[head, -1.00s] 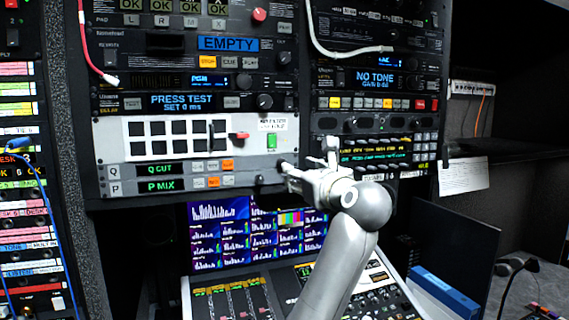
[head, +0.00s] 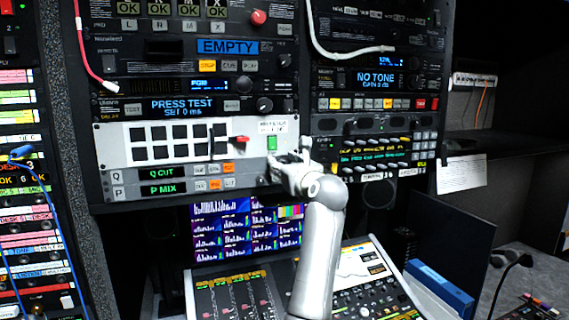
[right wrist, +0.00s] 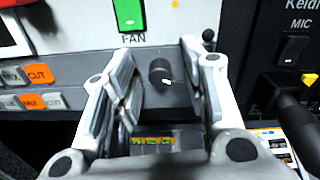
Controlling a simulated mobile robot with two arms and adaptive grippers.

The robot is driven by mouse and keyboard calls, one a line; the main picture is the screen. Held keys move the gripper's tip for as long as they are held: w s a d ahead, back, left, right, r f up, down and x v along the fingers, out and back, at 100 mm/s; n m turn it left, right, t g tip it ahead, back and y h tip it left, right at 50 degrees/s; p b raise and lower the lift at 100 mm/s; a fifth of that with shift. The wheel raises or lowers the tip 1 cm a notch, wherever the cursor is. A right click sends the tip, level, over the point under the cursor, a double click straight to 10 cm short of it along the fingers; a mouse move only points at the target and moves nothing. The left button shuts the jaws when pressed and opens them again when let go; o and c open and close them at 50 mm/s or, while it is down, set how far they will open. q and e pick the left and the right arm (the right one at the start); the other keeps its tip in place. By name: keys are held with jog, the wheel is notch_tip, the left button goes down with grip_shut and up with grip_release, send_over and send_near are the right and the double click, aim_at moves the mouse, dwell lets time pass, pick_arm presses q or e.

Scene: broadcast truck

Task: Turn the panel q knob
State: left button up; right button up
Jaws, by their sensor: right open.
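The Q panel row (head: 146,174), labelled Q CUT, runs across the rack above the P MIX row. In the right wrist view a dark round knob (right wrist: 160,72) with a small white mark sits level with the Q row's orange CUT button (right wrist: 38,73); I take it as the panel q knob. My right gripper (right wrist: 160,60) is open, with a finger on either side of the knob and visible gaps to it. Whether the fingertips reach past its face is unclear. In the head view my right gripper (head: 283,163) hides the knob. My left gripper is out of view.
A green FAN switch (right wrist: 129,14) is just above the knob, and also shows in the head view (head: 272,143). A red lever (head: 240,139) sticks out up left. Monitor screens (head: 240,230) and a sloped console (head: 235,295) lie below.

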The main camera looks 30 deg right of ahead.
grip_shut()
